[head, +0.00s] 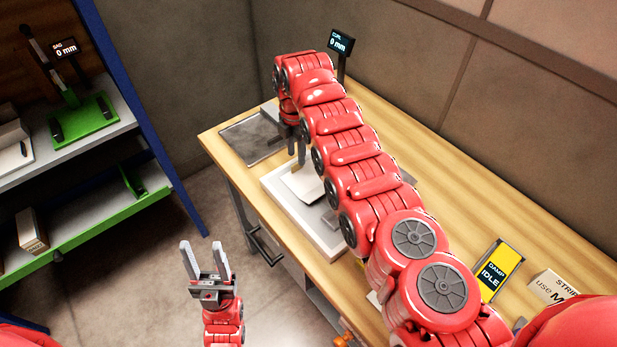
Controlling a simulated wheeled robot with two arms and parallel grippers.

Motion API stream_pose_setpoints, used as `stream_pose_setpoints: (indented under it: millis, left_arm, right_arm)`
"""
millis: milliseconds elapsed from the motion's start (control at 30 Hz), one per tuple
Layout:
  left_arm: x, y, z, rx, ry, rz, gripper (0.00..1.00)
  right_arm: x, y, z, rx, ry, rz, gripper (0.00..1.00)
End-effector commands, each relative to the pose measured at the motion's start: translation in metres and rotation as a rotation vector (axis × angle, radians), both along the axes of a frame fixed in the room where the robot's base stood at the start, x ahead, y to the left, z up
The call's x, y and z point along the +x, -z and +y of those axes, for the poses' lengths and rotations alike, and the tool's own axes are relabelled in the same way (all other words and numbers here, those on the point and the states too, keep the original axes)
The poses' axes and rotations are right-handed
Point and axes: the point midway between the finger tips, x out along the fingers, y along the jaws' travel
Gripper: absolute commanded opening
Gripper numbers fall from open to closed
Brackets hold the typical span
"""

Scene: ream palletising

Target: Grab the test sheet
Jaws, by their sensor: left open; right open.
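A white sheet (302,186), which looks like the test sheet, lies in a shallow white tray (325,240) on the wooden table. My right arm reaches across the table and hides part of the tray and perhaps of the sheet. My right gripper (296,156) points down, open, at the sheet's far edge; I cannot tell whether it touches the sheet. My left gripper (203,244) is open and empty, fingers up, over the floor in front of the table.
A dark metal plate (250,140) lies at the table's far left, near a display reading 0 mm (341,43). A yellow panel reading IDLE (499,268) and a white box (552,287) are at the right. A shelf rack (90,150) with a green device (84,121) stands left.

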Motion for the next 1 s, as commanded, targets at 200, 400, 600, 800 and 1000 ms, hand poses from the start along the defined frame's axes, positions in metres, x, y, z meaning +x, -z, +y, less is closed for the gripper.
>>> stream_pose_setpoints:
  millis: [200, 400, 600, 800, 1000]
  left_arm:
    - [0.0, -0.001, 0.0, 0.0, 0.0, 0.0, 0.5]
    - [0.0, -0.001, 0.0, 0.0, 0.0, 0.0, 0.5]
    - [0.0, -0.001, 0.0, 0.0, 0.0, 0.0, 0.5]
    - [0.0, -0.001, 0.0, 0.0, 0.0, 0.0, 0.5]
    - [0.0, -0.001, 0.0, 0.0, 0.0, 0.0, 0.5]
  right_arm:
    - [-0.002, 0.025, -0.001, -0.003, 0.0, 0.005, 0.42]
    - [0.0, 0.029, -0.001, 0.0, 0.0, 0.0, 0.42]
    - [0.0, 0.029, -0.001, -0.001, 0.0, 0.001, 0.26]
    - [-0.001, 0.029, -0.001, 0.0, 0.0, 0.001, 0.0]
    - [-0.001, 0.029, -0.001, 0.0, 0.0, 0.001, 0.0]
